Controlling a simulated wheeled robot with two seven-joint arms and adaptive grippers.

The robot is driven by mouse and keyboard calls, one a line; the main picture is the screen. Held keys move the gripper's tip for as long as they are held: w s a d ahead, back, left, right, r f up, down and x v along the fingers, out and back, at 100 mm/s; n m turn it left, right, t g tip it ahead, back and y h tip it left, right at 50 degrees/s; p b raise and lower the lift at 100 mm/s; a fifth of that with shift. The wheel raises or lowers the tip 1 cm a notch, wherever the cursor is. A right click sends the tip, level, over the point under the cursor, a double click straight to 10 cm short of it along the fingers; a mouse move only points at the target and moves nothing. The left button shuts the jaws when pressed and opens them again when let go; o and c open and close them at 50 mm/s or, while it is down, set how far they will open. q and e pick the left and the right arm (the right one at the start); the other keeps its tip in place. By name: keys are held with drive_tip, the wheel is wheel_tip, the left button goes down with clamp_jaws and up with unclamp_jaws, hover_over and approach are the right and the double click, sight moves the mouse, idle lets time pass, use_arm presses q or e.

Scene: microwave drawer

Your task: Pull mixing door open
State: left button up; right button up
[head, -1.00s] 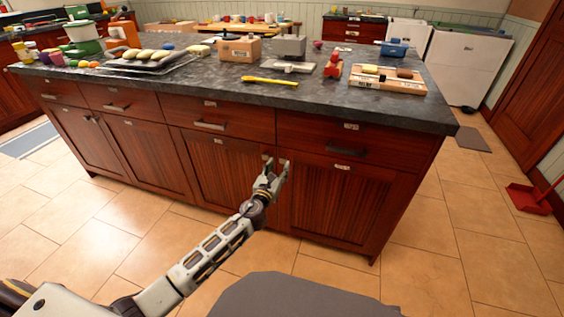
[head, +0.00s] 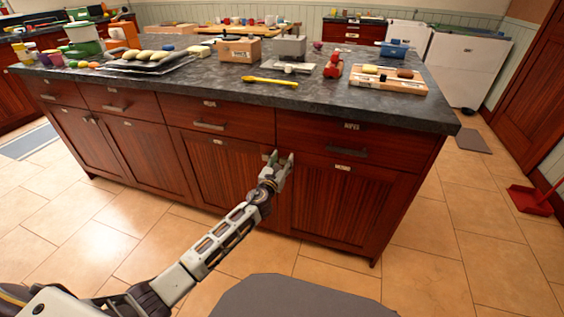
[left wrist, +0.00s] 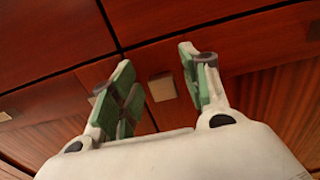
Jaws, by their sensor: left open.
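The island's front has wooden doors below a row of drawers. The left door (head: 228,180) and the right door (head: 342,205) meet behind my left gripper (head: 279,158). Each carries a small pale label too small to read, so I cannot tell which is the mixing door. Both look closed. My left gripper is open, its fingertips close to the front near the top of the gap between these doors. In the left wrist view the gripper (left wrist: 157,60) has green-padded fingers spread, with a pale plate (left wrist: 162,87) seen between them. Contact is unclear. My right gripper is not in view.
Drawers with bar handles (head: 209,125) run above the doors. The dark stone countertop (head: 225,88) holds a yellow tool (head: 270,80), boxes and trays. The tiled floor (head: 440,240) in front is clear. A red dustpan (head: 530,200) lies at the right.

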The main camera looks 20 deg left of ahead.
use_arm(q)
drive_tip(key=shift+c, duration=0.3)
clamp_jaws()
drive_tip(key=shift+s, duration=0.15)
